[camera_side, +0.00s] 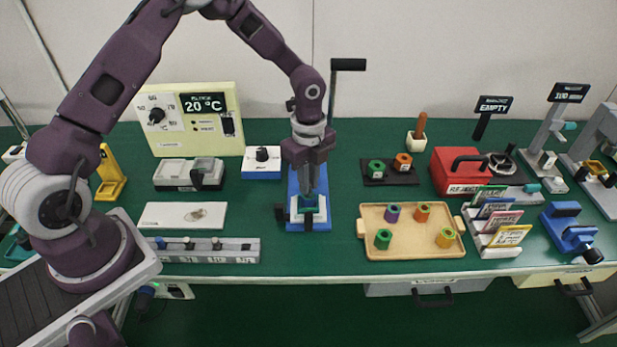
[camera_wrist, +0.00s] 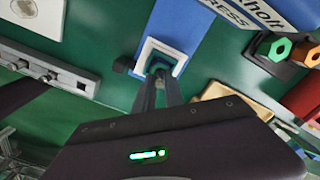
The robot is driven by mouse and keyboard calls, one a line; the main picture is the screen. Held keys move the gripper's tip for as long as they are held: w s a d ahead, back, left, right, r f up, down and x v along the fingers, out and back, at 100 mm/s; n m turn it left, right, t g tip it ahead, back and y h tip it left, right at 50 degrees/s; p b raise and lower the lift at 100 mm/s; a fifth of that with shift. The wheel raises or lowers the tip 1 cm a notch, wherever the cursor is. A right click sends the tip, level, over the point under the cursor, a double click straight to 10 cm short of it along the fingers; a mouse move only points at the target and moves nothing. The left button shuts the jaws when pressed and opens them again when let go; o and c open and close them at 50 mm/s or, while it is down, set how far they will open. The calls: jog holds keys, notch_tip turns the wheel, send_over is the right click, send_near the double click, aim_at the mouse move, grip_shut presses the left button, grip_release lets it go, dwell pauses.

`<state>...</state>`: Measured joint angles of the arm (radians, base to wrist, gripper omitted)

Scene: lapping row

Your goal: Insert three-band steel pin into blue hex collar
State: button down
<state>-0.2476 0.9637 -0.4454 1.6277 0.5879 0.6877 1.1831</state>
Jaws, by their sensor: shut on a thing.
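My gripper (camera_side: 309,190) points straight down over the white holder (camera_side: 294,216) at the front of a blue press stand. Its fingers are shut, and they also show in the wrist view (camera_wrist: 162,84). The three-band steel pin is mostly hidden between the fingers, and its bands cannot be made out. The blue hex collar (camera_wrist: 157,64) appears as a blue-teal shape inside the white square holder, directly below the fingertips. The fingers hide part of it, and I cannot tell whether the pin has entered it.
A tan tray (camera_side: 375,247) with several coloured collars stands to the right. A grey rack (camera_side: 228,255) with pins lies at front left, below a white plate (camera_side: 160,214). The press's tall post with a black handle (camera_side: 348,64) rises behind my gripper. Green bench shows between them.

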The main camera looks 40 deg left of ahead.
jog(key=shift+f, duration=0.35)
jog(key=c, duration=1.3)
grip_release()
jog(key=shift+c, duration=0.2)
notch_tip(320, 180, up, 7)
jog(key=shift+r, duration=0.1)
jog(key=s+a+r+n+t+y, duration=0.2)
jog(key=s+r+n+t, duration=0.2)
jog(key=s+r+n, duration=1.25)
jog(key=s+d+r+n+h, duration=0.1)
jog(key=s+r, duration=0.1)
jog(key=s, duration=0.3)
jog(key=s+r+n+t+h, duration=0.1)
jog(key=s+r, duration=0.1)
jog(key=s, duration=0.4)
jog(key=shift+d+r+n+t, duration=0.3)
jog(key=shift+d+r+n, duration=0.05)
